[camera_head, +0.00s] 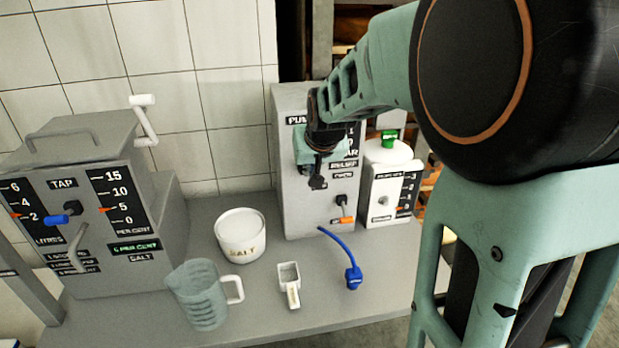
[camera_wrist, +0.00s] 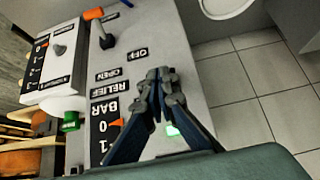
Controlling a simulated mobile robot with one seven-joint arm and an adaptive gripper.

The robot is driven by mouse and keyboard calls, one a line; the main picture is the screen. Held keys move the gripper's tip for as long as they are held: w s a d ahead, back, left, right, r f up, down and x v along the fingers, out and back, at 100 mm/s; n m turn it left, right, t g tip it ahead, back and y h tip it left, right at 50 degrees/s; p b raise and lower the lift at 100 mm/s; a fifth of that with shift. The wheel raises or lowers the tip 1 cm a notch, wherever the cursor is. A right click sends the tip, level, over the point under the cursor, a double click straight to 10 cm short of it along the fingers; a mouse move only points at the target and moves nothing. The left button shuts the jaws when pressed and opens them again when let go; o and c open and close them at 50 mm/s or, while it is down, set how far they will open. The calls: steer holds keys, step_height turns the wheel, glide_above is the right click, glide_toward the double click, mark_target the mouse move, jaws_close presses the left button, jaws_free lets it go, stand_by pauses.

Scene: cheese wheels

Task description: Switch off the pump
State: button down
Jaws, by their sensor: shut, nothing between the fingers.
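The pump (camera_head: 300,205) is a tall grey box with a "PU..." label, partly hidden by my gripper. My gripper (camera_head: 318,182) is in front of its face, with its fingers together and empty. In the wrist view, the fingertips (camera_wrist: 160,75) show over the pump panel (camera_wrist: 195,85); I cannot tell whether they touch it. Labels there read OFF, OPEN, RELIEF and BAR. A small green-lit spot (camera_wrist: 172,129) shows beside the fingers. An orange-tipped lever (camera_head: 347,208) sits low on the pump face; it also shows in the wrist view (camera_wrist: 95,14).
A white unit (camera_head: 384,190) with a green cap stands right of the pump. A salt tub (camera_head: 240,246), a measuring jug (camera_head: 200,302), a scoop (camera_head: 290,275) and a blue hose (camera_head: 353,277) lie before it. A grey tap machine (camera_head: 100,160) stands left.

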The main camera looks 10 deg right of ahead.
steer(key=f+b, duration=0.1)
steer(key=b, duration=0.2)
steer(key=f+t+b, duration=0.1)
steer(key=f+b, duration=0.1)
steer(key=b, duration=0.2)
steer(key=s+f+t+b, duration=0.1)
steer(key=f+b, duration=0.1)
steer(key=b, duration=0.1)
steer(key=shift+f+b, duration=0.25)
steer(key=shift+b, duration=0.1)
steer(key=shift+r, duration=0.1)
steer(key=shift+r+p, duration=0.5)
steer(key=shift+r, duration=0.2)
